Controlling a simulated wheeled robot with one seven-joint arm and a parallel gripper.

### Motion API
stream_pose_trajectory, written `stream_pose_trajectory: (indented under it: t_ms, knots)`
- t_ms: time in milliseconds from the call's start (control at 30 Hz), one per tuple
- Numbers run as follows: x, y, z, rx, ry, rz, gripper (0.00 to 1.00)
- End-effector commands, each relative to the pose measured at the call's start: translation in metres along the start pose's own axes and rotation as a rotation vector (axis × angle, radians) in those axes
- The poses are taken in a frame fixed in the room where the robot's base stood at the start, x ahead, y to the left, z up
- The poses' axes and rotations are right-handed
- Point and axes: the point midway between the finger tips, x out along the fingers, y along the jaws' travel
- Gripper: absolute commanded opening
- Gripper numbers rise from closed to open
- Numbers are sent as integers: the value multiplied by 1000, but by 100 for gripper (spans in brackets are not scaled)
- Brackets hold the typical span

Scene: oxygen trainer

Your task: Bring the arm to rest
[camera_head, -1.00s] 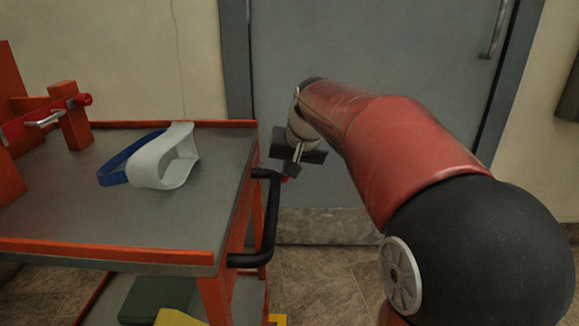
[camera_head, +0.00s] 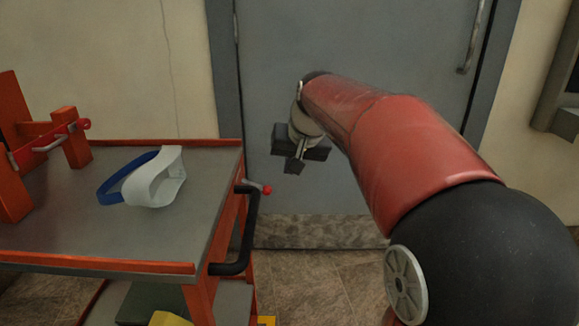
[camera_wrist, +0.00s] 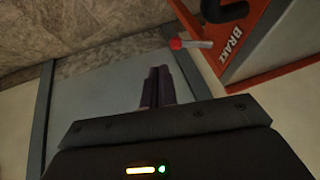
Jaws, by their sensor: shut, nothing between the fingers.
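My gripper (camera_head: 296,163) hangs at the end of my red and black arm, in front of the grey door and to the right of the cart. In the wrist view my gripper (camera_wrist: 155,88) shows its two fingers together with nothing between them. It is apart from the cart's black handle (camera_head: 243,235) and from the red-tipped lever (camera_head: 265,189) beside that handle. My arm is stretched forward and bent down at the wrist.
The orange-edged cart (camera_head: 120,266) stands at the left, with a white and blue strap loop (camera_head: 155,180) on top. An orange bracket (camera_head: 75,140) stands at its far left. A grey door (camera_head: 400,60) is behind my gripper. The wrist view shows the cart's "BRAKE" label (camera_wrist: 230,45).

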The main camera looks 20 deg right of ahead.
Motion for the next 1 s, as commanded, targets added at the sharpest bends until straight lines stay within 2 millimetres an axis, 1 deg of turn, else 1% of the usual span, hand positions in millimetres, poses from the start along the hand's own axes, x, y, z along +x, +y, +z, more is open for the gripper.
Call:
stream_pose_trajectory:
  t_ms: [33, 433, 500, 567, 667, 767, 800, 833, 867, 900, 967, 1000]
  knots:
    - [-3, -1, -1, 0, -1, 0, 0]
    - [-2, 0, 0, 0, 0, 0, 0]
    - [-4, 0, 3, -3, 0, -1, 0]
    - [-8, 0, 11, -9, 0, -1, 0]
    - [-21, 1, 40, -33, -1, 2, 0]
    - [-36, 4, 89, -75, -4, 9, 0]
    - [-40, 6, 111, -95, -5, 13, 0]
    - [-43, 8, 127, -111, -6, 18, 0]
    - [-45, 10, 144, -127, -6, 23, 0]
    - [-46, 13, 165, -147, -6, 30, 0]
    - [-47, 18, 194, -177, -7, 42, 0]
    - [-46, 21, 212, -194, -8, 49, 0]
